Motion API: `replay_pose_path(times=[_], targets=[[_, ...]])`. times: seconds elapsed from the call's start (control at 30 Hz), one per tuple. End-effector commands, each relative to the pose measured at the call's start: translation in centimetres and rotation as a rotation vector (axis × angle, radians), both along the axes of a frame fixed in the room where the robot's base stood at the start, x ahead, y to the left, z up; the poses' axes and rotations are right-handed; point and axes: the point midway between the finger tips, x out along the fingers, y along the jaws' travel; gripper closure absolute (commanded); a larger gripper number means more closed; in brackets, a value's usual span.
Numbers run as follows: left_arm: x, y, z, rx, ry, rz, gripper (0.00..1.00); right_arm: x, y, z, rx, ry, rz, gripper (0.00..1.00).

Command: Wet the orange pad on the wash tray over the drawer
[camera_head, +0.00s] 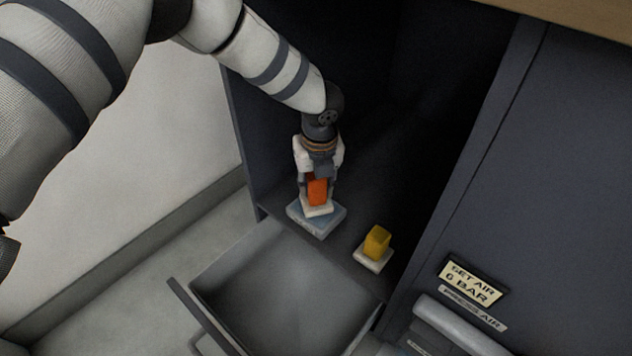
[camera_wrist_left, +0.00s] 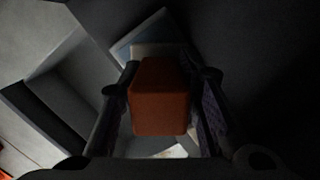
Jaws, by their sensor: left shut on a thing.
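The orange pad (camera_head: 318,190) has an orange block on top and a pale base below. My left gripper (camera_head: 317,182) is shut on its orange block, which also shows between the fingers in the left wrist view (camera_wrist_left: 160,95). The blue-grey wash tray (camera_head: 329,224) lies on the cabinet shelf just above the open drawer (camera_head: 270,290). The pad's pale base is over the tray; I cannot tell for sure whether it touches. The pad looks about upright. My right gripper is not in view.
A yellow block on a pale base (camera_head: 376,243) stands on the shelf to the right of the tray. The drawer is pulled out and looks empty. The cabinet's side wall (camera_head: 241,140) is close on the left. A sign (camera_head: 472,281) is on the panel at right.

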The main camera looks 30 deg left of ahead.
Motion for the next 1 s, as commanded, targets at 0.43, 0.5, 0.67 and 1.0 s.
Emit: replay_pose_path(times=[0.43,0.5,0.67,1.0], targets=[[0.00,0.00,0.03,0.000,0.000,0.001,0.91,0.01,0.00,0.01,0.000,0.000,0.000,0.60],[0.00,0.00,-0.01,0.000,0.000,0.001,0.91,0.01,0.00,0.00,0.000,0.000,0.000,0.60],[0.00,0.00,-0.19,0.000,0.000,0.001,0.91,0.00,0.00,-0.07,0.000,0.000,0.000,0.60],[0.00,0.01,-0.62,0.000,0.000,0.001,0.91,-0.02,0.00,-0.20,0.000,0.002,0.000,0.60]])
